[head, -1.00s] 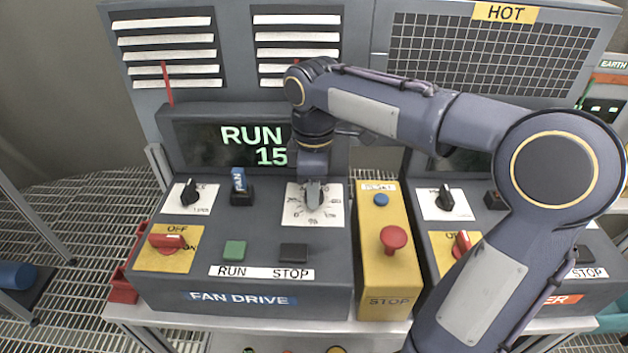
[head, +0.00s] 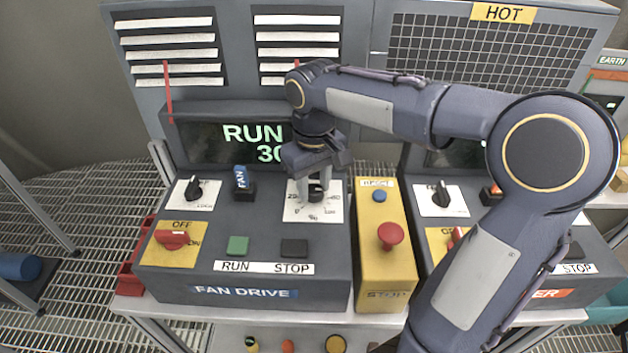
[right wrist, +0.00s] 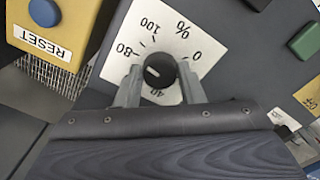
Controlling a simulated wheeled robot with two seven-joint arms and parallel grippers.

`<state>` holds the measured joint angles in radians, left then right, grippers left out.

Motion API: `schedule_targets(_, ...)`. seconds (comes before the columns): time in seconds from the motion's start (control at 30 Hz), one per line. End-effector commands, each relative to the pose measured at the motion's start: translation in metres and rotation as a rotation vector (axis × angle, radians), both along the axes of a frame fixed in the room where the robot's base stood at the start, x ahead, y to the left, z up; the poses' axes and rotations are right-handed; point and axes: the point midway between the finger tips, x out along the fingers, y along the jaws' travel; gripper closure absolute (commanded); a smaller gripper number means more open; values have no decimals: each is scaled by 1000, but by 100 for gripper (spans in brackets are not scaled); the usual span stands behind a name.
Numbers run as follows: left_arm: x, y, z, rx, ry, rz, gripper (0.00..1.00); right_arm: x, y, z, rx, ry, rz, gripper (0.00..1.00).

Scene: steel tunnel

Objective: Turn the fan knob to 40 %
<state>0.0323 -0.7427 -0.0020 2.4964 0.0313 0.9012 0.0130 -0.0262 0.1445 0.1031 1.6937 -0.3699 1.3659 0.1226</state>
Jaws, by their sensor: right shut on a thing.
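The black fan knob (head: 316,193) sits on a white percent dial on the fan drive console. My right gripper (head: 316,186) comes down from above and is shut on it. In the right wrist view the round knob (right wrist: 160,70) shows between the two fingers, with a short white mark on its top. The dial plate (right wrist: 186,42) around it shows 0, 40, 80 and 100; the hand hides part of the scale. The display (head: 228,146) shows green RUN and a number starting with 30, its right end hidden behind my arm. My left gripper is not in view.
A yellow box with a red stop button (head: 391,235) and a blue reset button (head: 379,196) stands just right of the dial. Green run (head: 237,246) and black stop (head: 294,248) buttons lie in front.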

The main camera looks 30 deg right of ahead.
Motion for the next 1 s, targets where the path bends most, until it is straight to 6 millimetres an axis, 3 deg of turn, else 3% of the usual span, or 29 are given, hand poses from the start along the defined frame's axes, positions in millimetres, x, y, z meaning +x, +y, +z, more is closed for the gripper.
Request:
schedule_targets(0.33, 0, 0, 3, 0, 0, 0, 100, 0, 0, 1, 0, -2, -146, 88)
schedule_targets(0.9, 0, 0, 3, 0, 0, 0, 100, 0, 0, 1, 0, -2, -173, 88)
schedule_targets(0.93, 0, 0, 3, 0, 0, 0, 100, 0, 0, 1, 0, -2, -173, 61)
schedule_targets(1.0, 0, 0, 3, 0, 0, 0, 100, 0, 0, 1, 0, -2, -173, 52)
